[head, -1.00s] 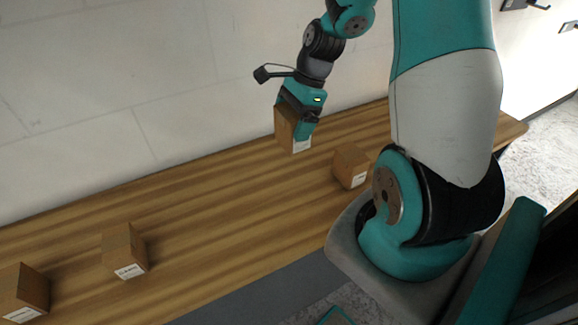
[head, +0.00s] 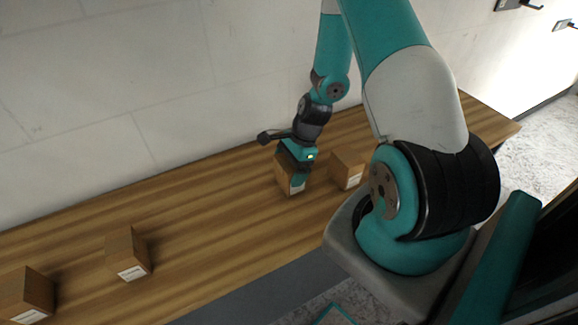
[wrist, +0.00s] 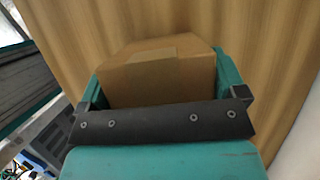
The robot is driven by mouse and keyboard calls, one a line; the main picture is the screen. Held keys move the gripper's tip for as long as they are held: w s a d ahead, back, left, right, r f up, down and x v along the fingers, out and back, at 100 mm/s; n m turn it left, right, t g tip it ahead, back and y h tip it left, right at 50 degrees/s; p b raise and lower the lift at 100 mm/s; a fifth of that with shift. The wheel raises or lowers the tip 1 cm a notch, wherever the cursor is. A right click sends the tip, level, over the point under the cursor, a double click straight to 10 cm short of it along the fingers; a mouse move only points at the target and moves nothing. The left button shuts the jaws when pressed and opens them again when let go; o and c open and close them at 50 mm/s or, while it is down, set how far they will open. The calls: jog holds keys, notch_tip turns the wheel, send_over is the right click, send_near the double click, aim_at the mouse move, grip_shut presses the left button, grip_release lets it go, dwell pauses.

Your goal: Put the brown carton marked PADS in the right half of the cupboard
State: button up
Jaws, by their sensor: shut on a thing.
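My gripper (head: 297,165) is shut on a brown carton (head: 287,182) with a white label, low over the wooden bench. I cannot tell whether the carton touches the bench top. In the wrist view the same carton (wrist: 160,75) sits between the two teal fingers, with a tape strip on top. Other brown cartons with white labels stand on the bench: one close to the right of the held one (head: 347,168), one left of centre (head: 127,254), and one at the far left (head: 27,293). The label print is too small to read. No cupboard is recognisable.
The wooden bench (head: 215,235) runs along a pale block wall (head: 90,100). Bare bench lies between the held carton and the left cartons. My arm hides part of the bench at right. Hooks (head: 527,5) hang on the wall at top right.

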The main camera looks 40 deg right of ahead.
jog(key=shift+f, duration=0.2)
jog(key=o, duration=0.8)
jog(key=shift+r, duration=0.1)
jog(key=shift+c, duration=0.2)
